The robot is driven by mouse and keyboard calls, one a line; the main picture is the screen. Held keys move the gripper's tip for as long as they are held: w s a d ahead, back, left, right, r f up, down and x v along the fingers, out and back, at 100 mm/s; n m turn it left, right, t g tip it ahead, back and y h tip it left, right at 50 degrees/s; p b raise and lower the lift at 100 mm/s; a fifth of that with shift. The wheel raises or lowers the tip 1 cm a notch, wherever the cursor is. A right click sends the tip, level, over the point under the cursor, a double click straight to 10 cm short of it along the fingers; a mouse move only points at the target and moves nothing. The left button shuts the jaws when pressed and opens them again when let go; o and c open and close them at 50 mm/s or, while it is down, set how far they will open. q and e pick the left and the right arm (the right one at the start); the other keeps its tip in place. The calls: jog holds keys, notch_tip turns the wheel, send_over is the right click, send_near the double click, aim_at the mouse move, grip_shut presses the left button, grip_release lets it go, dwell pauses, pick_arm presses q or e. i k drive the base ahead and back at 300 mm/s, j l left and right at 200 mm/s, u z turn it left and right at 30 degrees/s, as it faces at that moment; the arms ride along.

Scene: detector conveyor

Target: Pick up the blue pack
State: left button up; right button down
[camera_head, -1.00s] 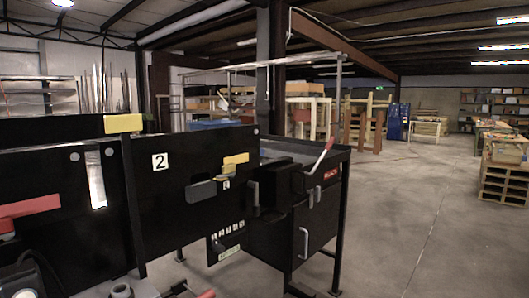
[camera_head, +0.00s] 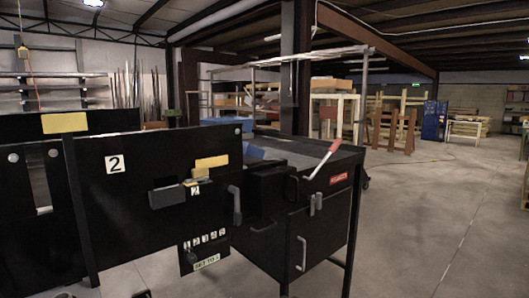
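Neither of my grippers can be made out. Only small dark slivers show at the bottom left edge, and I cannot tell what they are.
The black detector conveyor fills the left and middle. A lever with a red handle (camera_head: 327,158) stands up at its right end, above a cabinet (camera_head: 300,240) with door handles. Open concrete floor (camera_head: 440,220) lies to the right. Wooden racks and a blue cabinet (camera_head: 433,120) stand farther back.

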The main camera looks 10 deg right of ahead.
aim_at(250, 150)
jog(key=i+l, duration=0.1)
jog(key=l, duration=0.8)
jog(key=i+l+u, duration=0.1)
jog(key=l, duration=0.45)
jog(key=i+l, duration=0.25)
jog(key=l, duration=0.3)
jog(key=i+l+u, duration=0.15)
jog(key=l, duration=0.4)
jog(key=i+l+u, duration=0.1)
jog(key=l, duration=0.5)
jog(key=i+l, duration=0.15)
jog(key=l, duration=0.45)
jog(key=i+l+u, duration=0.15)
jog(key=l, duration=0.4)
jog(key=i+l, duration=0.1)
jog(key=l, duration=0.5)
jog(key=u, duration=0.05)
